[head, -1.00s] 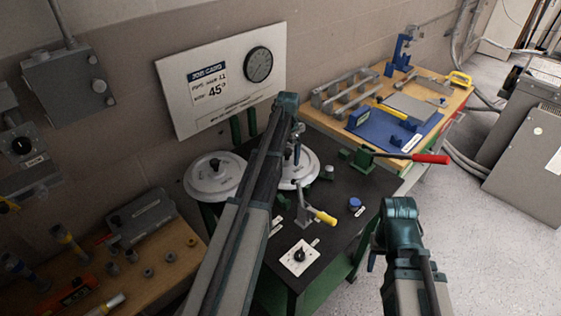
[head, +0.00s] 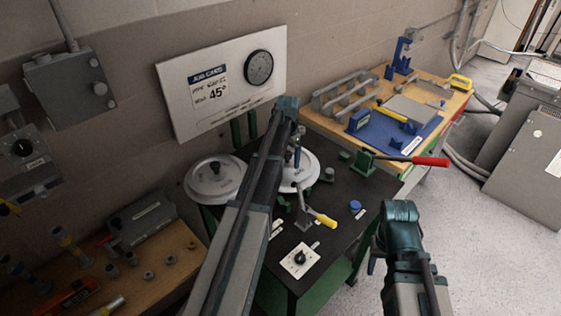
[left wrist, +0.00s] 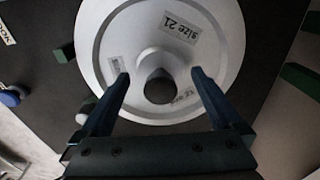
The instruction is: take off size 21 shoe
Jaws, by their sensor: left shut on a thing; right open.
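The size 21 shoe (left wrist: 222,62) is a round pale disc with a raised hub, labelled "size 21" in the left wrist view. In the head view the shoe (head: 309,176) lies on the dark bench top, partly hidden behind my left arm. My left gripper (left wrist: 160,78) is over the disc, with one finger on each side of the hub; it is shut on the shoe, though finger contact is hard to see. In the head view my left gripper (head: 297,150) points down at the shoe. My right gripper (head: 374,262) is empty beside the bench's right edge; its fingers are mostly hidden.
A similar disc (head: 208,186) lies left of my left arm. A yellow-handled lever (head: 322,217), a blue knob (head: 355,206) and a red-handled lever (head: 430,160) stand nearby. A wooden table (head: 455,100) with tools is behind; a job card board (head: 225,85) is against the wall.

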